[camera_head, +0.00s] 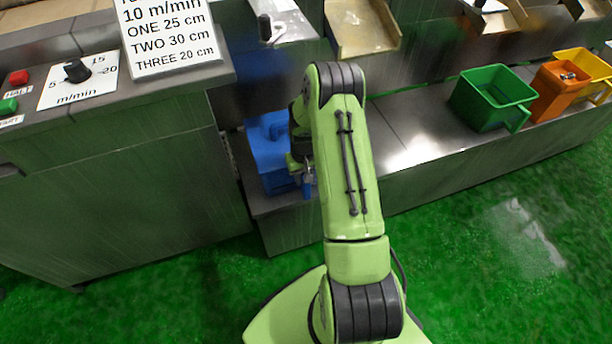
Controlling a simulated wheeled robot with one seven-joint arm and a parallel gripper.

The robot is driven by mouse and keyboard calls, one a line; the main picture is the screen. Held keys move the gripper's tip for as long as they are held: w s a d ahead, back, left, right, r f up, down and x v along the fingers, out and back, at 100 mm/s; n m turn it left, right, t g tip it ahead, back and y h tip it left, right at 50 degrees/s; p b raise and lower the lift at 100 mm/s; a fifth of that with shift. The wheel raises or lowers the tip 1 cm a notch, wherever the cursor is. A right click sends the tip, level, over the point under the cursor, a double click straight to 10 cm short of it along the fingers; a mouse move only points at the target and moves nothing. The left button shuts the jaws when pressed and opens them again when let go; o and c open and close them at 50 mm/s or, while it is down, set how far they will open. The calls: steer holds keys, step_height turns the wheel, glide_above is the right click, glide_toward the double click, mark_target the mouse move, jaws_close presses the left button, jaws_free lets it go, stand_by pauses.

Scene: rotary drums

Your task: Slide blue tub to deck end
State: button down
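The blue tub (270,160) stands at the left end of the low steel deck (420,140), close against the grey cabinet. My green arm reaches over the deck and covers part of the tub's right side. My gripper (304,178) is at the tub's right front side, small and partly hidden by my arm. A narrow blue piece, likely the tub's handle, shows at the fingers. I cannot tell whether the fingers are closed on it.
A green tub (490,98), an orange tub (556,92) and a yellow tub (592,72) stand at the deck's right. Metal chutes (360,28) hang above. A control cabinet (110,170) with knob, buttons and sign (168,36) blocks the left. The deck's middle is clear.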

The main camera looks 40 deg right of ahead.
steer(key=shift+w+a, duration=0.1)
steer(key=shift+a, duration=0.1)
steer(key=c, duration=0.8)
jaws_free()
steer(key=shift+r, duration=0.1)
step_height(320, 180, up, 16)
steer(key=p, duration=0.5)
steer(key=shift+f, duration=0.2)
